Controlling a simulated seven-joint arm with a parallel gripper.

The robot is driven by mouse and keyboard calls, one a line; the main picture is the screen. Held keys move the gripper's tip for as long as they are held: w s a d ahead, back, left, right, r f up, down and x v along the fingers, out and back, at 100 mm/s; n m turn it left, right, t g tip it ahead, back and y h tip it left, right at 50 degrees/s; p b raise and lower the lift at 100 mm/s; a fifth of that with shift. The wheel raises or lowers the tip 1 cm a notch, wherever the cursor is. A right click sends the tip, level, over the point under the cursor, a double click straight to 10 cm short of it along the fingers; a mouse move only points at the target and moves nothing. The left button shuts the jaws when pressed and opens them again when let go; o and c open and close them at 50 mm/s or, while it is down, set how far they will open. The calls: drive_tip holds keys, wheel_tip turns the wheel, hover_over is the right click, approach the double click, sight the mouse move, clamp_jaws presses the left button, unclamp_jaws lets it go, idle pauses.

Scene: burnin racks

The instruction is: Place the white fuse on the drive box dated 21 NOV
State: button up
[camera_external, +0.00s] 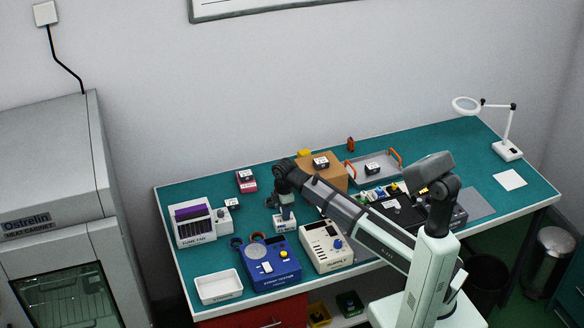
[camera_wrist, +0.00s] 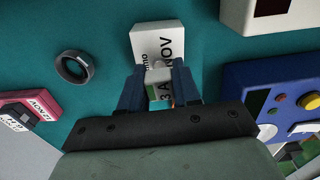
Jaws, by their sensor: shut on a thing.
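My gripper (camera_wrist: 160,84) is shut on a small pale piece (camera_wrist: 158,74), which looks like the white fuse; the fingers hide part of it. Directly beneath it in the wrist view is a white box (camera_wrist: 150,38) with a printed label. "NOV" is readable there; the day number is covered, and a "3 A" beside it may belong to the fuse or the label. I cannot tell whether the fuse touches the box. In the external view my gripper (camera_external: 284,208) points down over the white box (camera_external: 286,225). A red box (camera_wrist: 38,98) with a white label lies to the left.
A blue tester (camera_external: 270,265) and a cream supply unit (camera_external: 325,248) stand in front. A dark ring (camera_wrist: 74,67) lies on the teal bench near the box. Other labelled boxes sit on a cardboard box (camera_external: 333,177) and in a grey tray (camera_external: 388,170). A white tray (camera_external: 218,294) is front left.

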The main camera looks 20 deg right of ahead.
drive_tip(key=shift+f, duration=0.1)
drive_tip(key=o, duration=1)
drive_tip(key=shift+o, duration=0.2)
wheel_tip(320, 180, up, 12)
idle(0.4)
